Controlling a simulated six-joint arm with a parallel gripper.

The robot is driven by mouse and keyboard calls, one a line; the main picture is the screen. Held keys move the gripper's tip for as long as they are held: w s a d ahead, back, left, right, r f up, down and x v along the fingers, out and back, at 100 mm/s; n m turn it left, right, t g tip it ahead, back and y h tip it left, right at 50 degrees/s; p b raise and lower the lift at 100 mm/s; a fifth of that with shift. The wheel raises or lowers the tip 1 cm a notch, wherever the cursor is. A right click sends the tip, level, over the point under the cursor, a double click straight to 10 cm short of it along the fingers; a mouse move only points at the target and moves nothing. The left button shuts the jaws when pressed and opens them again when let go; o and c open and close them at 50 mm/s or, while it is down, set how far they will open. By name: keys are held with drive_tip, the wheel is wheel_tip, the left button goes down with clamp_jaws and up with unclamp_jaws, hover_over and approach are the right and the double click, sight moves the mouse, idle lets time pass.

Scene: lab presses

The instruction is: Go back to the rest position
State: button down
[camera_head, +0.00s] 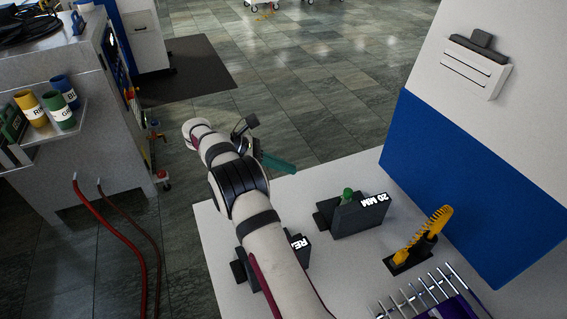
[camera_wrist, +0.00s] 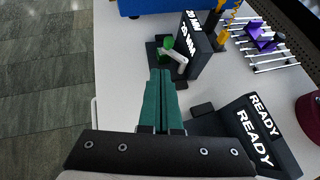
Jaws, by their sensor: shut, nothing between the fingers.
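My gripper (camera_head: 277,164) shows in the camera_head view at the end of my white arm, above the far left edge of the white table (camera_head: 212,222). In the wrist view its green fingers (camera_wrist: 161,100) are together with nothing between them. They point toward a dark block marked "20 MM" (camera_wrist: 194,47), which has a green part and a pale lever. That block also stands on the table in the camera_head view (camera_head: 360,218). My gripper appears apart from everything.
A dark block marked "READY" (camera_wrist: 262,135) stands at the right in the wrist view, partly behind my arm in the camera_head view. A yellow coiled thing (camera_head: 432,232) and metal rods (camera_head: 425,290) are on the table. A cabinet (camera_head: 85,150) with red hoses stands left.

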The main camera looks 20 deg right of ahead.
drive_tip(key=s+a+r+m+y, duration=0.3)
drive_tip(key=s+r+m, duration=0.15)
drive_tip(key=s, duration=0.35)
drive_tip(key=s+a+r+m+y, duration=0.3)
drive_tip(key=s+r+m, duration=0.15)
drive_tip(key=s, duration=0.25)
drive_tip(key=s+a+f+m+t+y, duration=0.1)
drive_tip(key=s+a+m+y, duration=0.2)
drive_tip(key=s, duration=0.7)
drive_tip(key=s+a+f+m+t+y, duration=0.1)
drive_tip(key=s+a+m+t+y, duration=0.1)
drive_tip(key=s+a+m, duration=0.5)
drive_tip(key=s+m+y, duration=0.1)
drive_tip(key=s, duration=0.3)
drive_tip(key=shift+a+f+y, duration=0.3)
drive_tip(key=shift+f+y, duration=0.1)
drive_tip(key=shift+w, duration=0.1)
